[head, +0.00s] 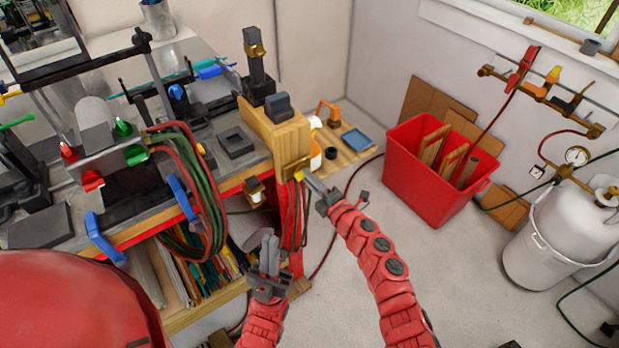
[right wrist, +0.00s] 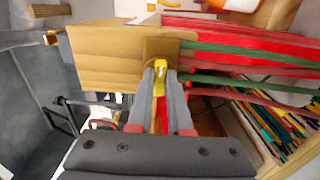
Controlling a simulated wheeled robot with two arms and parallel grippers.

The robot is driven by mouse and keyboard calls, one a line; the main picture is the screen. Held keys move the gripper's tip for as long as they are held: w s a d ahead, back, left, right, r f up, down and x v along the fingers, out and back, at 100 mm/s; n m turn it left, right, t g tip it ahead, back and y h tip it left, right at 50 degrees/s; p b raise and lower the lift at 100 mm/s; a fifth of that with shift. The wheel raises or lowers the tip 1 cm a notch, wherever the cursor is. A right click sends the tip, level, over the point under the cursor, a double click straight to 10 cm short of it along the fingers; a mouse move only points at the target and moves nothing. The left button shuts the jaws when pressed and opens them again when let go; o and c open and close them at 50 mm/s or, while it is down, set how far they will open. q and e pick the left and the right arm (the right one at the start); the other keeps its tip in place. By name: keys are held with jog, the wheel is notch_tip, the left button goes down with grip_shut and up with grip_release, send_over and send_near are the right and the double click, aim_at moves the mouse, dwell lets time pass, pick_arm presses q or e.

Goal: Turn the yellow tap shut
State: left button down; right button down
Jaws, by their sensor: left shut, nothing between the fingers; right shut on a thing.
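The yellow tap (head: 298,175) is a small yellow lever on a brass fitting (head: 292,166) at the end of the wooden block on the bench. My right gripper (head: 308,182) reaches it from the lower right and is shut on it. In the right wrist view the yellow lever (right wrist: 159,80) sits between the two grey fingertips, in front of a brass plate (right wrist: 160,48). The fingers partly hide the lever. My left gripper (head: 270,255) is shut and empty, below the bench edge, fingers pointing up.
Red and green hoses (head: 205,190) hang off the bench front, some close below the tap. A wooden block (head: 275,132) carries the fitting. A red bin (head: 430,170) and a white gas cylinder (head: 555,235) stand at the right. Floor between is mostly clear.

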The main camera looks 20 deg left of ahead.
jog(key=c, duration=0.8)
grip_release()
jog(key=shift+c, duration=0.2)
jog(key=shift+d, duration=0.15)
jog(key=b+v, duration=0.3)
jog(key=v, duration=1.4)
jog(key=shift+b, duration=0.3)
jog(key=shift+s+d+f, duration=0.1)
jog(key=shift+s+f, duration=0.05)
jog(key=shift+s, duration=0.05)
